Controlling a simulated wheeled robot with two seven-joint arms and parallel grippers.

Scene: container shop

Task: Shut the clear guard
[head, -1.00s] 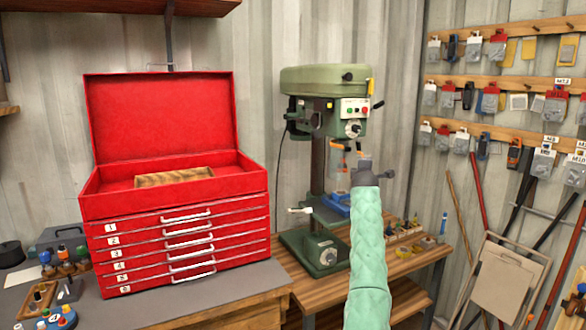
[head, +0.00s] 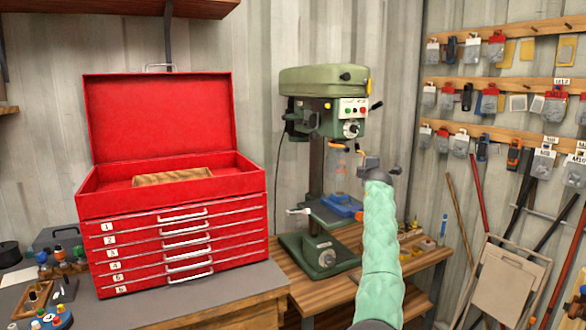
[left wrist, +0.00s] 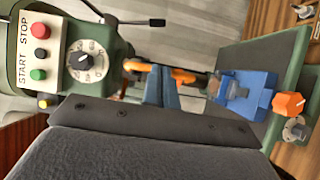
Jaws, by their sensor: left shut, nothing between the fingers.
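The green drill press (head: 325,95) stands on a wooden bench. Its clear guard (head: 340,168) hangs below the head by the chuck, with orange parts (head: 342,148) at its top. The clear panel is faint, so its exact angle is hard to tell. My left gripper (head: 372,163), at the end of a green-sleeved arm, is shut and empty just right of the guard. In the left wrist view the fingers (left wrist: 162,88) are together, close to the orange parts (left wrist: 142,65); I cannot tell if they touch. My right gripper is in no view.
A blue vise (head: 342,205) sits on the press table below the guard. A red tool chest (head: 180,220) with its lid up stands to the left. Pegboard rails with hanging goods and a folded chair (head: 500,280) are at the right.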

